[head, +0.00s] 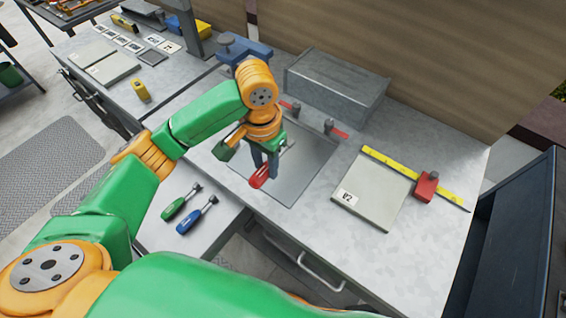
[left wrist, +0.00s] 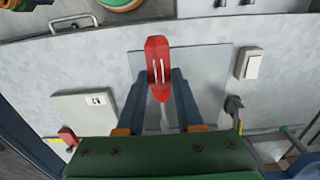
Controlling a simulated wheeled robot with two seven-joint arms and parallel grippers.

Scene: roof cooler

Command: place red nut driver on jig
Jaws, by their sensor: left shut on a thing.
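The red nut driver (head: 259,178) is held in my left gripper (head: 266,158). In the left wrist view its red handle (left wrist: 158,60) sticks out past the finger ends, and its metal shaft (left wrist: 163,115) runs back between the fingers (left wrist: 162,88). The gripper is over a flat grey metal plate (head: 312,178), which also shows in the left wrist view (left wrist: 208,75). I cannot tell whether the driver touches the plate. Dark posts and red strips (head: 340,133) stand at the plate's back edge. I cannot tell which part is the jig. My right gripper is not in view.
A green driver (head: 178,206) and a blue driver (head: 195,217) lie at the front left. A grey box (head: 335,88) stands behind. The bench's front right is clear.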

